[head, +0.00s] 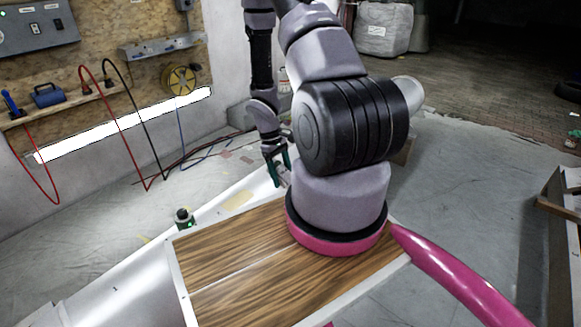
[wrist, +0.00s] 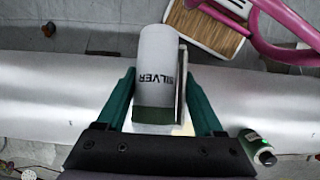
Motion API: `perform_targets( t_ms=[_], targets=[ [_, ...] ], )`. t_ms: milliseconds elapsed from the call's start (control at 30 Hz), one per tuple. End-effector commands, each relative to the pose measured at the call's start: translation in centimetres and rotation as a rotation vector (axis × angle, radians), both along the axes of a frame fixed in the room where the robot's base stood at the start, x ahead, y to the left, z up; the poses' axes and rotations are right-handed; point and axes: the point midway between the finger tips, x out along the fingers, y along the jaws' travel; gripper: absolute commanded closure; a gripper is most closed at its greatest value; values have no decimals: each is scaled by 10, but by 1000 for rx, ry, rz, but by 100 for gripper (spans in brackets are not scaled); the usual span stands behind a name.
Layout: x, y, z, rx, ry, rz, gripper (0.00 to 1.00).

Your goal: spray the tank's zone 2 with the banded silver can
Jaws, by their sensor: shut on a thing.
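My gripper (wrist: 158,78) has its green fingers on both sides of a pale can (wrist: 152,65) marked SILVER, with a dark green band at its near end. The gripper also shows in the head view (head: 278,166), where the can is mostly hidden. The long pale tank (wrist: 50,85) runs across the wrist view behind the can. In the head view the tank (head: 110,280) runs from the lower left toward the gripper. A small "1" mark shows there; I cannot make out a zone 2 mark.
A second can with a green band (head: 184,218) stands by the tank's far side; it also shows right of my gripper in the wrist view (wrist: 257,148). Hoses hang from a wall shelf (head: 60,108) at the left. Sheeted floor lies open at the right.

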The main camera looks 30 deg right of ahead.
Motion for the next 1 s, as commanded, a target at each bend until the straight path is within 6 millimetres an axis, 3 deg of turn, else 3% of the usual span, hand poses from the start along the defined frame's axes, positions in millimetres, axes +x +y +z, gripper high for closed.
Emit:
perform_targets(
  t_ms=[600, 800, 1000],
  targets=[
    [-51, 138, 0, 0, 0, 5, 51],
    [-59, 162, 0, 0, 0, 0, 51],
    [-62, 168, 0, 0, 0, -1, 51]
  ],
)
